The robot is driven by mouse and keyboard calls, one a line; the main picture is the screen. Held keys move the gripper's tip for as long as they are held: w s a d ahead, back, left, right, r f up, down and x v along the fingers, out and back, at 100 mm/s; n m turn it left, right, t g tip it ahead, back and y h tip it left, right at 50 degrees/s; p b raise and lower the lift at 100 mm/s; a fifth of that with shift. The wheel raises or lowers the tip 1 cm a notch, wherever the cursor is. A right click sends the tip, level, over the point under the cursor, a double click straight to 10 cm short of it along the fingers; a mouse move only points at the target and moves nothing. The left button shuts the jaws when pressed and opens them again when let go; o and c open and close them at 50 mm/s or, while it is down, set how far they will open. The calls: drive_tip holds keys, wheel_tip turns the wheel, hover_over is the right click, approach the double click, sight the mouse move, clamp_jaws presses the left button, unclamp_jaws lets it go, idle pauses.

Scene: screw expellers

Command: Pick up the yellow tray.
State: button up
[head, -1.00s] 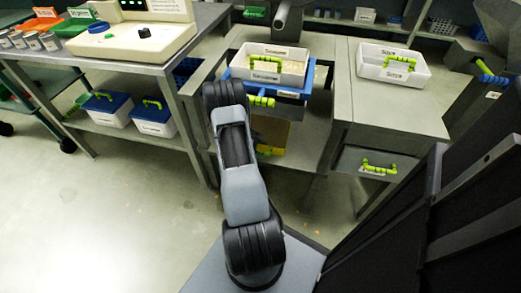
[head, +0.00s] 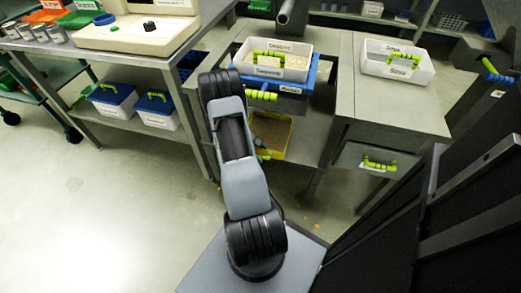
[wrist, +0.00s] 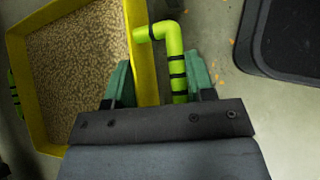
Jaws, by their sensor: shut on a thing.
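The yellow tray (wrist: 144,62) is at the left of the wrist view, filled with small tan pellets or grains. Its lime-green handle with black bands (wrist: 174,55) stands out from the tray's right side. My gripper (wrist: 162,82) has its two green fingers on either side of this handle and is shut on it. In the head view the yellow tray (head: 288,143) shows just right of my arm, below the blue tray. My arm hides its left part. My fingers are mostly hidden there.
Above the yellow tray, a white tray (head: 304,67) and a blue tray (head: 312,80) sit in the stand. A grey drawer (head: 348,158) with a green handle is to the right. A table (head: 178,65) stands left. The floor (head: 110,210) at left is clear.

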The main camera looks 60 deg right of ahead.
drive_tip(key=shift+a, duration=0.2)
drive_tip(key=o, duration=1.3)
drive_tip(key=shift+p+v, duration=1.8)
drive_tip(key=shift+v, duration=5.1)
drive_tip(key=shift+c, duration=0.3)
